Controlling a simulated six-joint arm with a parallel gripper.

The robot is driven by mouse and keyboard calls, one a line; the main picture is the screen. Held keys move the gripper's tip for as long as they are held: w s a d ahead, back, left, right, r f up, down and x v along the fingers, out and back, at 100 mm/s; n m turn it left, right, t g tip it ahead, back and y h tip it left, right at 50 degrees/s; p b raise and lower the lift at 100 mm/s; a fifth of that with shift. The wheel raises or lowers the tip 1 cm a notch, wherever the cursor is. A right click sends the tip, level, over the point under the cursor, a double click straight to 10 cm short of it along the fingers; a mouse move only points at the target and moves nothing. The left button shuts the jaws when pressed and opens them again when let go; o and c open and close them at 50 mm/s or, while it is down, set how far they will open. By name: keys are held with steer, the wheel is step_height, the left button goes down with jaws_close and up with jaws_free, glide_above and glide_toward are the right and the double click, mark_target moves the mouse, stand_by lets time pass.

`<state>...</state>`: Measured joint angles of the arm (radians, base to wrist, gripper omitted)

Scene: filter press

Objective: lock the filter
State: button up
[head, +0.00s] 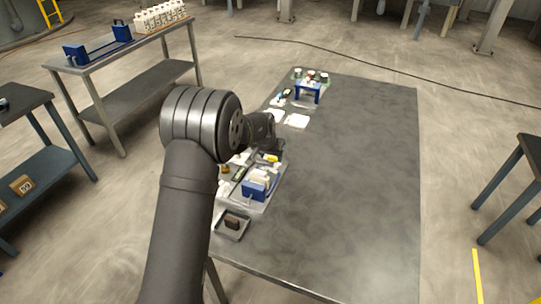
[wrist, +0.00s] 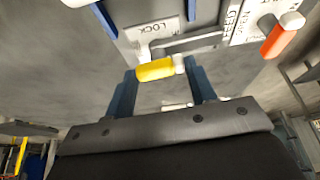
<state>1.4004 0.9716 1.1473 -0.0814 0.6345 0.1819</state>
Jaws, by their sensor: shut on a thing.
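The filter press (head: 254,190), with blue end parts and white plates, stands at the near left of the grey table. In the wrist view, a yellow handle (wrist: 155,70) lies between the blue fingers of my gripper (wrist: 164,85), which is shut on it. A grey slot runs beside the handle, with a plate marked LOCK (wrist: 155,29) at its left part and another lettered plate (wrist: 243,18) at its right. The yellow handle (head: 271,158) also shows in the head view. My arm hides part of the press there.
An orange handle (wrist: 280,38) sits right of the yellow one in the wrist view. A small tray (head: 221,232) with a brown block stands near the table's front edge. A blue stand (head: 307,86) with small items is at the far end. The table's right side is clear.

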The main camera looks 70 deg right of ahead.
steer(key=n, duration=0.1)
steer(key=n+t, duration=0.1)
steer(key=n, duration=0.2)
steer(key=shift+s+d+t, duration=0.1)
steer(key=shift+s+t, duration=0.15)
steer(key=shift+t, duration=0.15)
steer(key=n+t+y, duration=0.1)
steer(key=n, duration=0.3)
steer(key=shift+s+d+n, duration=0.1)
steer(key=shift+n, duration=0.3)
steer(key=n+y, duration=0.1)
steer(key=n, duration=0.1)
steer(key=n+t, duration=0.1)
steer(key=n, duration=0.1)
steer(key=shift+s+d+n+y, duration=0.1)
steer(key=shift+d+n+y, duration=0.05)
steer(key=shift+n+y, duration=0.2)
steer(key=shift+d+n+t+y, duration=0.15)
steer(key=shift+n+y, duration=0.3)
steer(key=shift+n, duration=0.5)
steer(key=shift+n+t+y, duration=0.15)
steer(key=shift+n+y, duration=0.25)
steer(key=shift+n, duration=0.5)
steer(key=o, duration=1.4)
